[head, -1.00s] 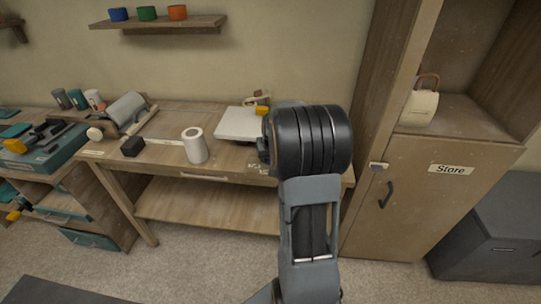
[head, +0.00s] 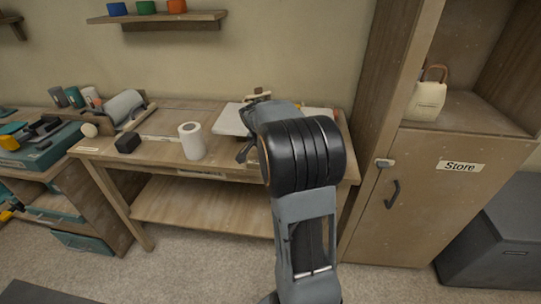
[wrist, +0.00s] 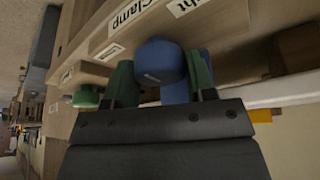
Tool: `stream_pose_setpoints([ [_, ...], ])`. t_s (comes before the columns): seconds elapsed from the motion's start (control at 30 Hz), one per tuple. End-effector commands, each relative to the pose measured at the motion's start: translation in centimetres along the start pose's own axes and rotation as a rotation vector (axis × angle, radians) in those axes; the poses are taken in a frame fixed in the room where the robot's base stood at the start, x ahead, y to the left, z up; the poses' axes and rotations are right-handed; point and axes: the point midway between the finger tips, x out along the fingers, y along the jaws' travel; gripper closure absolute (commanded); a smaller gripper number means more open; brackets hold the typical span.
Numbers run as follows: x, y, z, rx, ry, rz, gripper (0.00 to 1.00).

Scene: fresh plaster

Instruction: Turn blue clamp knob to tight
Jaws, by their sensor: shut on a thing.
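The blue clamp knob (wrist: 160,62) is in the middle of the wrist view, between the two green fingers of my gripper (wrist: 161,80). The fingers are shut on its sides. A blue part also shows just behind the knob to the right. A label reading "Clamp" (wrist: 127,14) and a partly cut-off one ending in "ht" (wrist: 188,5) are on the wood beside it. In the head view my gripper is mostly hidden by my arm at the bench's right end, and the knob is hidden there. The knob's pointer position cannot be told.
In the head view the workbench (head: 226,165) carries a white roll (head: 192,140), a black block (head: 127,143) and a pale board (head: 232,121). The store cupboard (head: 440,205) stands close on the right. A green round part (wrist: 86,97) shows left in the wrist view.

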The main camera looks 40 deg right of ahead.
Motion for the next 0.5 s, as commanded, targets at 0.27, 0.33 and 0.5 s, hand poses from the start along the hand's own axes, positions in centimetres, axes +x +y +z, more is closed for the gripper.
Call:
stream_pose_setpoints([
  [0.27, 0.10, -0.05, 0.01, 0.117, 0.000, 0.048, 0.73],
  [0.33, 0.07, -0.05, 0.00, 0.134, 0.000, 0.056, 0.73],
  [0.5, 0.02, -0.05, -0.02, 0.158, -0.001, 0.066, 0.73],
])
